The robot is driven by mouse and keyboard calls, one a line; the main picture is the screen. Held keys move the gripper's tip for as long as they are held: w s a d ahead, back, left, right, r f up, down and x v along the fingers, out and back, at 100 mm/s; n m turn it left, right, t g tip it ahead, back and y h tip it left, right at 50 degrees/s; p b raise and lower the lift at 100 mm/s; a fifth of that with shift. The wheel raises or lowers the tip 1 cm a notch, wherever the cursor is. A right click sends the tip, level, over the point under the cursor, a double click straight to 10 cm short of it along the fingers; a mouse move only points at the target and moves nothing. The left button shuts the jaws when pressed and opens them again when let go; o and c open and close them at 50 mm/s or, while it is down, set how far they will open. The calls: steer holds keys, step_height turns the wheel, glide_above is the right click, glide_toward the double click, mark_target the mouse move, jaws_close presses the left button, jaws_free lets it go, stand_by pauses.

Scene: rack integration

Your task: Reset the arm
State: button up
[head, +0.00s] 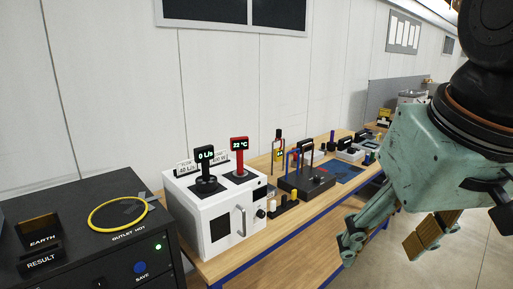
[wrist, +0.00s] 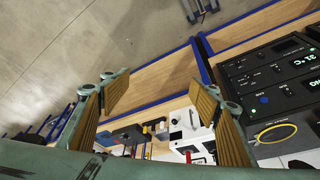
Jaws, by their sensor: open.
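My gripper (head: 385,248) is the green, worn-looking end of my arm at the right of the head view, in front of the wooden bench. Its ribbed brown finger pads stand apart, with nothing between them. In the wrist view my gripper (wrist: 160,112) is also open and empty. The bench and its equipment lie beyond the fingers there, and I see no contact with them.
A wooden bench (head: 212,265) with a blue edge carries a white box (head: 213,213) with black and red handled gauges. A black console (head: 85,235) with a yellow ring (head: 117,214) stands at left.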

steer(key=s+d+f+b, duration=0.1)
steer(key=s+f, duration=0.3)
steer(key=s, duration=0.4)
steer(key=shift+s+d+f+m, duration=0.2)
steer(key=shift+f+m, duration=0.1)
steer(key=shift+f, duration=0.1)
stand_by(0.7)
